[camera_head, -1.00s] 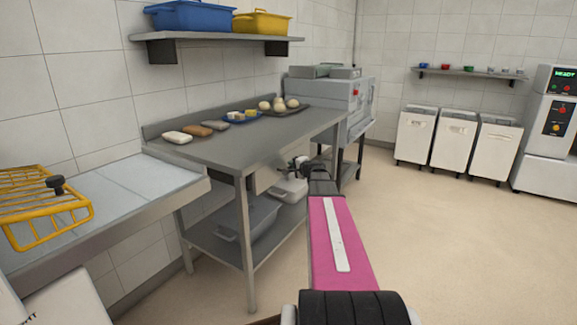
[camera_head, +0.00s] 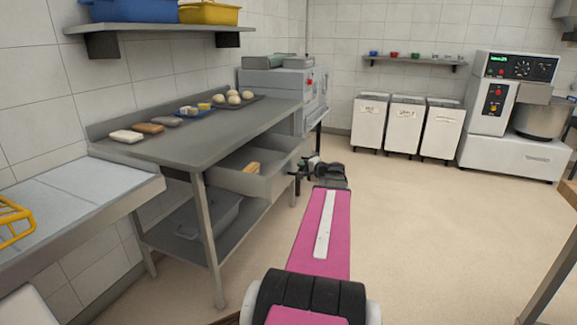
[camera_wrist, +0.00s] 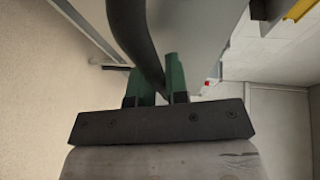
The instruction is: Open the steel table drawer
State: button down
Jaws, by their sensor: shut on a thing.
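The steel table (camera_head: 200,150) stands against the wall at left-centre in the head view. Its drawer (camera_head: 262,180) is pulled well out to the right from under the tabletop, and a tan object (camera_head: 252,167) shows inside it. My gripper (camera_head: 308,162) is at the front of the drawer, partly hidden by my arm. In the wrist view my gripper's green fingers (camera_wrist: 160,85) are shut on the dark curved drawer handle (camera_wrist: 135,35). A pale drawer edge shows beyond it.
A grey tub (camera_head: 205,215) sits on the table's lower shelf. Bread and dough on a tray (camera_head: 245,100) lie on the tabletop. A grey machine (camera_head: 290,85) stands behind the drawer. White bins (camera_head: 405,125) and a mixer (camera_head: 520,110) are farther back.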

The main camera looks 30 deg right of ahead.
jog(key=shift+s+d, duration=0.55)
jog(key=shift+s, duration=0.2)
jog(key=shift+s+d, duration=0.55)
jog(key=shift+s, duration=0.15)
jog(key=c, duration=1.4)
grip_release()
jog(key=v, duration=1)
jog(key=shift+s+d, duration=0.15)
jog(key=shift+s, duration=0.2)
